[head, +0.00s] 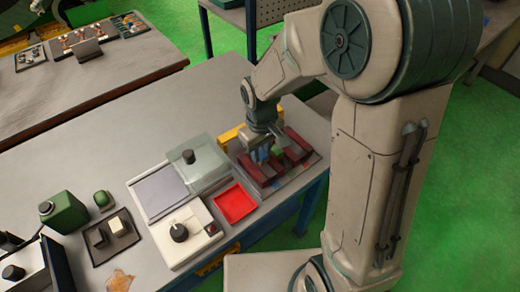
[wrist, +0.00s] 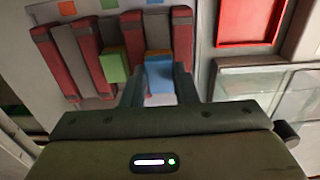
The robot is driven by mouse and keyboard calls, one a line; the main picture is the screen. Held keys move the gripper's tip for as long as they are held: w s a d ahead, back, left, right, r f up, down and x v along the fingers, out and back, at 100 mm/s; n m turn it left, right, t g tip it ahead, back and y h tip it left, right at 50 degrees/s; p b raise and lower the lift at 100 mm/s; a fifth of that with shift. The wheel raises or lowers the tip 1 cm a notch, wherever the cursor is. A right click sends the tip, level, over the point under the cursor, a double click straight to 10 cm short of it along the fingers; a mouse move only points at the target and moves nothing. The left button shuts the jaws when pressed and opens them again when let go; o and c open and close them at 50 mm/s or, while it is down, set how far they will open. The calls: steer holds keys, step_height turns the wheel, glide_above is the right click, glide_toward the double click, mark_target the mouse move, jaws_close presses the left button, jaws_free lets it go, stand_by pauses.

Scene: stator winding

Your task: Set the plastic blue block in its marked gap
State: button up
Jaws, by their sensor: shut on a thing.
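The blue block (wrist: 159,76) is between the fingers of my gripper (wrist: 158,92) in the wrist view, and the gripper is shut on it. The block lines up with the gap between two dark red bars of the stator fixture (wrist: 182,38). I cannot tell whether it rests in the gap or is held just above it. A green block (wrist: 114,68) sits in another gap, to the left. In the head view my gripper (head: 262,150) points down over the fixture (head: 297,144), with the blue block (head: 263,156) partly hidden at its fingertips.
Orange (wrist: 67,8) and green (wrist: 109,3) marks lie on the pale plate by the gaps. A red tray (head: 235,204) and a glass-lidded box (head: 200,165) stand beside the fixture. A white box with a black knob (head: 185,232) is nearer.

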mark_target(261, 153)
steer(key=shift+f, duration=0.1)
stand_by(0.3)
steer(key=shift+f+b, duration=0.35)
steer(key=shift+b, duration=0.05)
steer(key=shift+f, duration=0.3)
steer(key=shift+w+b, duration=0.1)
steer(key=shift+b, duration=0.2)
stand_by(0.3)
steer(key=o, duration=1.3)
steer(key=shift+r, duration=0.1)
steer(key=shift+r+p, duration=2.65)
steer(key=shift+r, duration=0.8)
